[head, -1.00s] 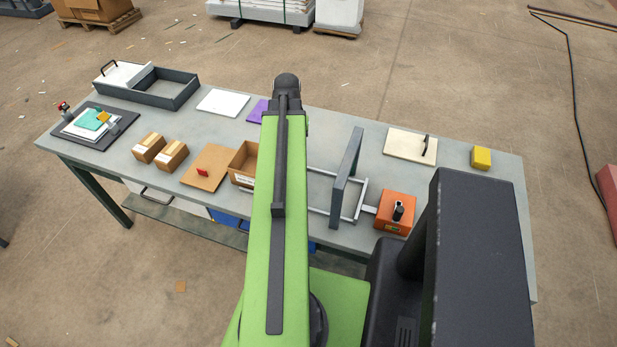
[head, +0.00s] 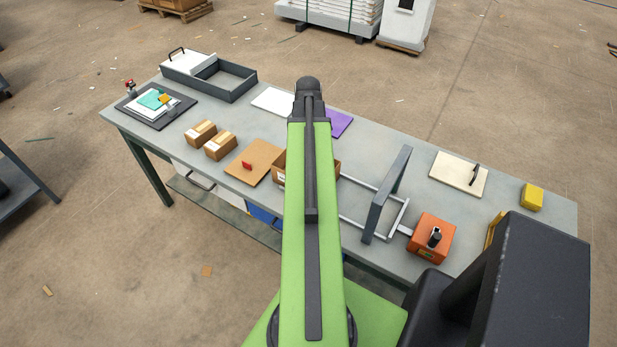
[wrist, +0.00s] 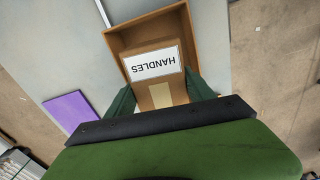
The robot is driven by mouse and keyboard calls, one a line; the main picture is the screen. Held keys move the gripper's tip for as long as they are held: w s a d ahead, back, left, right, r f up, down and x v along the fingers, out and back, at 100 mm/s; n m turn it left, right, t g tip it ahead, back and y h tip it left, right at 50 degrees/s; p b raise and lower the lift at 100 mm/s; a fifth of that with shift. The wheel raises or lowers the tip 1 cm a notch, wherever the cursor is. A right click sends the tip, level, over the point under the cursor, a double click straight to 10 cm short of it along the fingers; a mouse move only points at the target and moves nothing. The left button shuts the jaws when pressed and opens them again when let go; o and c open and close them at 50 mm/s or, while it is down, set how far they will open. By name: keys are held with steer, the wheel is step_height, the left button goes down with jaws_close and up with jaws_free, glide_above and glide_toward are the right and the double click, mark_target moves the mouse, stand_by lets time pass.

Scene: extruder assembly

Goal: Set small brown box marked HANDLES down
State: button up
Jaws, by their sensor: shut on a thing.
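The small brown box marked HANDLES (wrist: 154,72) has a white label, upside down in the wrist view, and a pale tape strip. My gripper (wrist: 158,96) is shut on it, with a dark green finger on either side. The held box overlaps the open brown carton (wrist: 118,41) in the wrist view; I cannot tell whether it touches the carton's floor. In the head view the carton (head: 279,167) stands on the table, partly behind my arm, which hides the gripper and the held box.
On the grey table (head: 400,165), two closed brown boxes (head: 220,145) and a brown board with a red piece (head: 254,163) lie left of the carton. A grey upright frame (head: 387,195) and an orange block (head: 431,238) stand right. A purple sheet (wrist: 70,110) lies nearby.

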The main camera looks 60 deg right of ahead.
steer(key=shift+w+n, duration=0.4)
steer(key=shift+n, duration=0.1)
step_height(320, 180, down, 10)
steer(key=b, duration=1)
steer(key=shift+f, duration=0.2)
steer(key=shift+r, duration=0.2)
steer(key=shift+f, duration=0.1)
steer(key=o, duration=1.6)
step_height(320, 180, up, 12)
steer(key=p, duration=1.2)
steer(key=shift+r, duration=0.25)
steer(key=shift+s+f, duration=0.1)
